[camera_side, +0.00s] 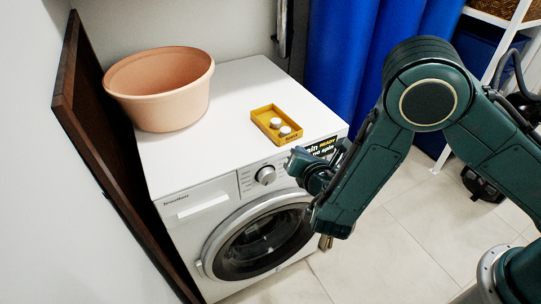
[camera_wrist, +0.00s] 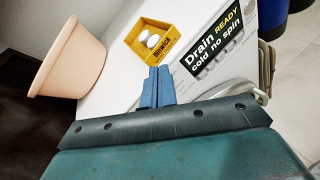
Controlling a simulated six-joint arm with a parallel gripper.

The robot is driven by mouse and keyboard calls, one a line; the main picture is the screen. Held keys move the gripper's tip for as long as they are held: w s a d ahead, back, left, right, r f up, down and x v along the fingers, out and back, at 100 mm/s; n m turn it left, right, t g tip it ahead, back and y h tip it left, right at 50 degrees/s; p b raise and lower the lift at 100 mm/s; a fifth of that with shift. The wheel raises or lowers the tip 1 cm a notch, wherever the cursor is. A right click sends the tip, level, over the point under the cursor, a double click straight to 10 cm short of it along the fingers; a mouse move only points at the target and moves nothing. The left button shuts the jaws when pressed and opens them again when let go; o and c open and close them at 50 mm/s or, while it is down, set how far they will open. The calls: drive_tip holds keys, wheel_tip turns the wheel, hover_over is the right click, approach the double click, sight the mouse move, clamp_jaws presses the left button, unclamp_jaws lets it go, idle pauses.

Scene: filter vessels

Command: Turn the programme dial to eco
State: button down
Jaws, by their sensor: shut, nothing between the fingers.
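The washing machine (camera_side: 225,95) is white with a round door. Its silver programme dial (camera_side: 265,175) sits on the front panel, left of my gripper (camera_side: 293,160). The dial's pointer and marks are too small to read. My gripper is shut and empty, close to the panel and apart from the dial. In the wrist view my gripper's blue-grey fingers (camera_wrist: 160,69) are together, and the dial does not show. The black display (camera_wrist: 215,43) reads "Drain READY cold no spin"; in the side view it is partly hidden by my arm (camera_side: 322,146).
A yellow tray (camera_side: 267,129) with two white round items stands on the machine top near the front edge. A peach tub (camera_side: 165,105) stands at the back left. A dark board (camera_side: 85,120) leans along the left side. Tiled floor lies clear in front.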

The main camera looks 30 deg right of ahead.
sight(267, 177)
drive_tip(key=s+a+f+n+t+y, duration=0.1)
drive_tip(key=s+a+f+n+y, duration=0.2)
drive_tip(key=a+f+n, duration=0.4)
drive_tip(key=shift+a+f+n+t+y, duration=0.3)
drive_tip(key=shift+f+n+y, duration=0.25)
drive_tip(key=shift+n, duration=0.35)
drive_tip(key=shift+w+r, duration=0.1)
drive_tip(key=shift+r+x, duration=0.25)
drive_tip(key=shift+x, duration=0.85)
drive_tip(key=shift+r+x, duration=0.3)
drive_tip(key=shift+x, duration=0.8)
drive_tip(key=shift+r+x, duration=0.25)
drive_tip(key=shift+x, duration=0.85)
drive_tip(key=shift+w, duration=0.2)
drive_tip(key=shift+d+f, duration=0.2)
drive_tip(key=shift+d+r, duration=0.15)
drive_tip(key=shift+d, duration=0.8)
drive_tip(key=shift+d, duration=0.6)
drive_tip(key=shift+d+r, duration=0.1)
drive_tip(key=shift+r, duration=0.15)
